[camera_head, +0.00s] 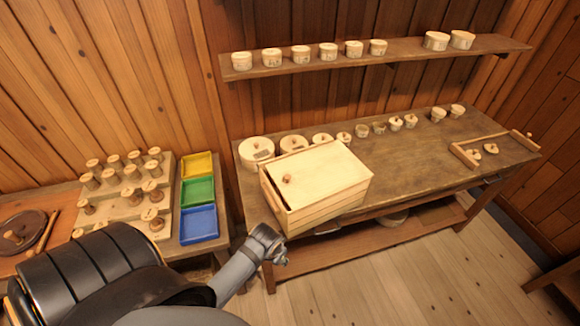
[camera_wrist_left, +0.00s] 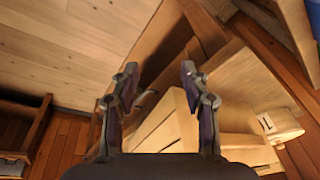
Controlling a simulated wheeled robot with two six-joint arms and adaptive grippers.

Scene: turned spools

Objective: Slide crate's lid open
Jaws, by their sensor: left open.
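The pale wooden crate (camera_head: 318,212) sits on the dark workbench near its front left edge. Its flat lid (camera_head: 325,170) covers the top, and a small round knob (camera_head: 286,179) stands near the lid's left end. My left gripper (camera_head: 279,250) is in front of the crate's lower left corner, below the lid and apart from the knob. In the left wrist view the gripper (camera_wrist_left: 158,82) has its two fingers spread with nothing between them. Pale wood, probably the crate (camera_wrist_left: 172,125), shows beyond the fingers. My right gripper is not in view.
Several round boxes (camera_head: 257,150) stand behind the crate on the workbench (camera_head: 400,160). A wall shelf (camera_head: 390,53) holds more. A side table at left carries a spool rack (camera_head: 125,200) and yellow, green and blue trays (camera_head: 198,223). The bench middle is clear.

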